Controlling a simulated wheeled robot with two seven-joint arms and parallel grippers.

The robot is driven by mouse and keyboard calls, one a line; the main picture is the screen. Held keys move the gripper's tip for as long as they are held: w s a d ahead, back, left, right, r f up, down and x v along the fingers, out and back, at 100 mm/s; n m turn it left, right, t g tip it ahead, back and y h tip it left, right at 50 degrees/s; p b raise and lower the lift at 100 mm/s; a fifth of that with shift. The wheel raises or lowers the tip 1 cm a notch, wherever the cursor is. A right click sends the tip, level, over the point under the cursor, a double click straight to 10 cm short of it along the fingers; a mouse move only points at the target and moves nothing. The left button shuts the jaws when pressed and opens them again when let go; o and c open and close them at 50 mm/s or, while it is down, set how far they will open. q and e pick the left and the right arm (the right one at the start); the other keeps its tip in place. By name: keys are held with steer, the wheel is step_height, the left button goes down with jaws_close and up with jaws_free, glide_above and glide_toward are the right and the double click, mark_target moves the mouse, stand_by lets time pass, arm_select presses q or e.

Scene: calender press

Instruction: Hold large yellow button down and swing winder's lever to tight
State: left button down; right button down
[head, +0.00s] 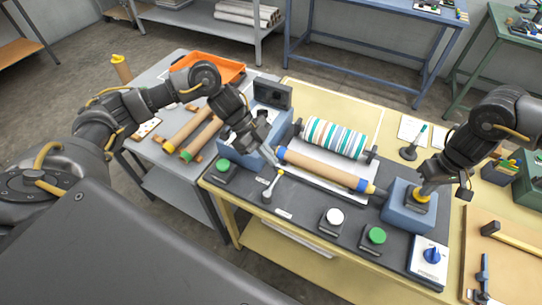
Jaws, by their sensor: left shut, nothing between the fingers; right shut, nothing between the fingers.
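The large yellow button (420,204) sits on top of a blue box (402,215) at the right end of the dark machine base. My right gripper (426,190) is shut, pointing down with its fingertips at the button and apparently touching it. How far the button is pressed cannot be told. A lever with a pale handle (272,184) stands on a round pivot at the base's front left, its handle leaning up and right, between small white labels. My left gripper (272,158) is shut and empty, just above the lever's tip; contact is unclear.
A tan roll (325,170) and a striped roll (335,138) lie behind the lever. Green (374,236) and white (333,218) buttons, another green button (224,168) and a blue knob (431,255) line the front.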

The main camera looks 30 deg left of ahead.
step_height(320, 180, up, 7)
steer(key=p, duration=0.5)
steer(key=shift+w+f, duration=0.1)
steer(key=shift+w, duration=0.05)
stand_by(0.5)
